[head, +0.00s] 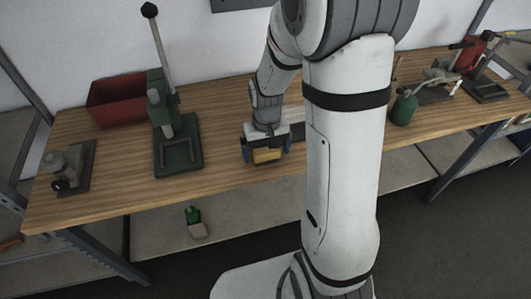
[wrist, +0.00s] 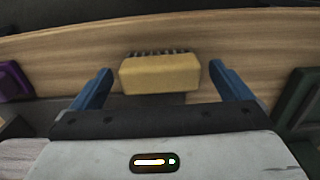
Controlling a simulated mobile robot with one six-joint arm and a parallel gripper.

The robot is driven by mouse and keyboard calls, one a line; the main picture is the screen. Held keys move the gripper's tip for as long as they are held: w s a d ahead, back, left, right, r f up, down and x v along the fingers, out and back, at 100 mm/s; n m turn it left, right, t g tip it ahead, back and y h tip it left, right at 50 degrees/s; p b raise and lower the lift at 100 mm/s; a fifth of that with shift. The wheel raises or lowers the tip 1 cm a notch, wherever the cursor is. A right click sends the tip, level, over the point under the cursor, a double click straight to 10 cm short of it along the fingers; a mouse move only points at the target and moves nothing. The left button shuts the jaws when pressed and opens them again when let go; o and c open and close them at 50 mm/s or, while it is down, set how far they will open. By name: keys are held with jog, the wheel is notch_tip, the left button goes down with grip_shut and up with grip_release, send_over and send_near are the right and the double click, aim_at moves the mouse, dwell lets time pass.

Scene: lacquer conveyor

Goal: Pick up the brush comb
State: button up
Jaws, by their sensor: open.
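The brush comb (wrist: 160,74) is a yellow block with a row of dark teeth along its far side. It lies on the wooden bench in the wrist view, near the bench edge. My gripper (wrist: 160,68) is open, with one blue finger on each side of the comb and a visible gap at both sides. In the head view, my gripper (head: 267,150) is low over the bench, and the yellow comb (head: 267,156) shows between its blue fingers. Whether the fingertips reach down to the bench is hard to tell.
A green lever press (head: 178,150) stands left of my gripper, with a red bin (head: 118,98) behind it. A purple object (wrist: 12,80) is at the wrist view's left edge. A green bottle (head: 404,108) and metal tools stand at the bench's right.

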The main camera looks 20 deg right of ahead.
aim_at(266, 150)
jog(key=shift+f, duration=0.65)
jog(key=shift+c, duration=0.5)
jog(key=c, duration=1)
notch_tip(266, 150, up, 10)
jog(key=shift+r, duration=0.1)
